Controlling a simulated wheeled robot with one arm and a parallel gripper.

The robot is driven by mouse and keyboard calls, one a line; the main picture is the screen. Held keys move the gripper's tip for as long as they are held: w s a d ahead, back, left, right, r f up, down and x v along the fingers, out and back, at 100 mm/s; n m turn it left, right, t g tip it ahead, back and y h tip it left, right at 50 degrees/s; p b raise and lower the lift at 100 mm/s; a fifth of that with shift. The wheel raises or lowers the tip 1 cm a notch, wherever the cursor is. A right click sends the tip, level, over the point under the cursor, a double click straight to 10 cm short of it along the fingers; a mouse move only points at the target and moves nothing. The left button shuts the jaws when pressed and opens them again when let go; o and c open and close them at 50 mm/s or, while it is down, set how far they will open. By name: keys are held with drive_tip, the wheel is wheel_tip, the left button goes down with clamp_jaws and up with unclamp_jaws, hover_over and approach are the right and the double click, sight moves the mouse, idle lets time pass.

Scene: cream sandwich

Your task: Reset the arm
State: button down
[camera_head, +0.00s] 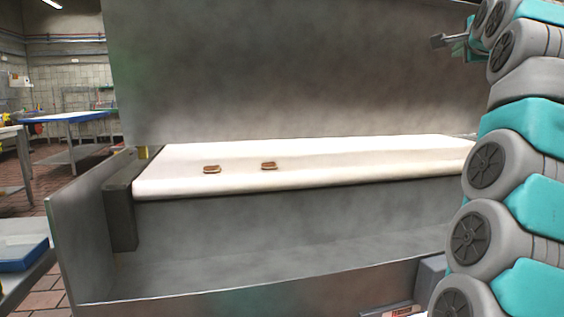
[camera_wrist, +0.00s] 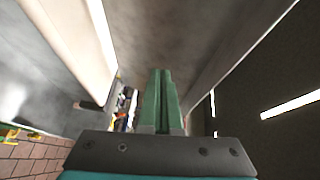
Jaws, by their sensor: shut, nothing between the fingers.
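Two small brown sandwich-like pieces, one on the left (camera_head: 211,169) and one on the right (camera_head: 268,165), lie apart on the white belt (camera_head: 340,170). The gripper is well away from both pieces. In the wrist view I cannot make out either piece.
A grey metal panel (camera_head: 290,70) stands behind the belt, and a metal housing (camera_head: 290,230) lies below it. At the left are a blue-topped table (camera_head: 72,117) and a blue tray (camera_head: 22,253). The belt right of the pieces is clear.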

drive_tip(key=w+a+f+n+g+y, duration=0.1)
drive_tip(key=a+f+n+g+y, duration=0.45)
drive_tip(key=a+f, duration=0.8)
drive_tip(key=s+a+f+n+g, duration=0.2)
drive_tip(key=s+a+f+n, duration=0.25)
drive_tip(key=f, duration=0.45)
drive_tip(key=s+a+f+n+g, duration=0.25)
drive_tip(key=s+a+f, duration=0.2)
drive_tip(key=f, duration=0.45)
drive_tip(key=s+a+f+n+g, duration=0.1)
drive_tip(key=s+f+n+g, duration=0.3)
drive_tip(key=s+f, duration=1.1)
drive_tip(key=s+a+f+n+g, duration=0.1)
drive_tip(key=s+f+n+g, duration=0.3)
drive_tip(key=s+f, duration=1.1)
drive_tip(key=s+h, duration=0.1)
drive_tip(key=s, duration=0.6)
drive_tip(key=shift+g, duration=0.4)
drive_tip(key=shift+a, duration=0.1)
